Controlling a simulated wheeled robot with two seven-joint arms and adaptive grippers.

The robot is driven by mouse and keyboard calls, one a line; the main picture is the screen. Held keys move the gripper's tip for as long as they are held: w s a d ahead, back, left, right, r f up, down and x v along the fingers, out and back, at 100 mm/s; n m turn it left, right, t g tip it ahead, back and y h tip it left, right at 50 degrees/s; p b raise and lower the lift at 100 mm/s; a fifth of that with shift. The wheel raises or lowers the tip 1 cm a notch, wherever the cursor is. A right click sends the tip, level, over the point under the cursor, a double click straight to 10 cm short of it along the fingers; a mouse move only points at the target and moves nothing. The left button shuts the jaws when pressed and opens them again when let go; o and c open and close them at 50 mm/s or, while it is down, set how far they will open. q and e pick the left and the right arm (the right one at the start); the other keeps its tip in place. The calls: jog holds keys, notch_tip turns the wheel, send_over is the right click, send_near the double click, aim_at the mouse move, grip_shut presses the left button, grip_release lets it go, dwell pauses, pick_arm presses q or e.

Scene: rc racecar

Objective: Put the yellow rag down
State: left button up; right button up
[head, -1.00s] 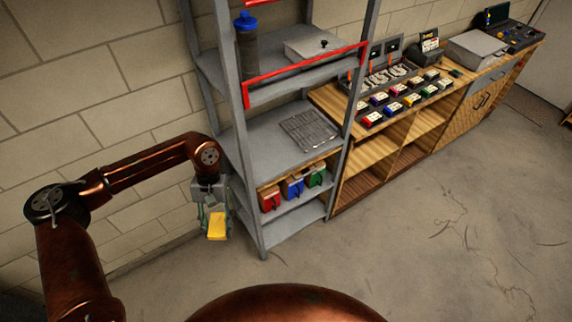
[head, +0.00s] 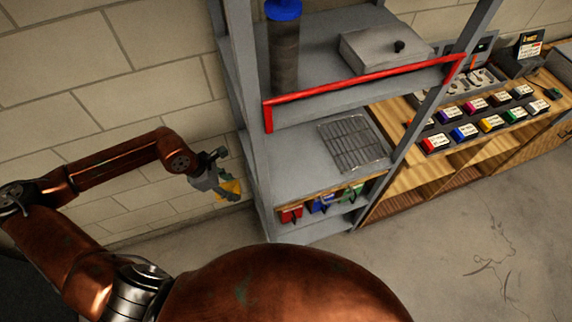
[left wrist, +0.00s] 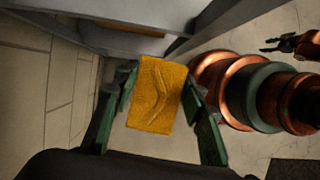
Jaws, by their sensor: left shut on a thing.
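The yellow rag (head: 230,189) is held in my left gripper (head: 222,181), in the air just left of the grey shelf unit. In the left wrist view the rag (left wrist: 157,95) hangs as a creased rectangle between the green fingers of my left gripper (left wrist: 155,105), which is shut on it. My right gripper (left wrist: 278,45) shows small and dark at the upper right of the left wrist view.
The grey shelf's middle board (head: 285,165) carries a wire rack (head: 352,143) and has bare room on its left. Red rails (head: 365,78) edge the board above. Red, blue and green bins sit below. A wooden bench (head: 440,160) stands to the right.

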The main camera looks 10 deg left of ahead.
pick_arm(q)
jog(key=shift+w+n, duration=0.25)
jog(key=shift+n, duration=0.05)
jog(key=shift+w+d, duration=0.1)
jog(key=shift+w, duration=0.2)
jog(key=p, duration=0.1)
send_over(287, 178)
jog(key=a, duration=0.1)
jog(key=shift+s+a, duration=0.1)
jog(key=shift+s, duration=0.25)
notch_tip(287, 178, down, 4)
jog(key=shift+r, duration=0.25)
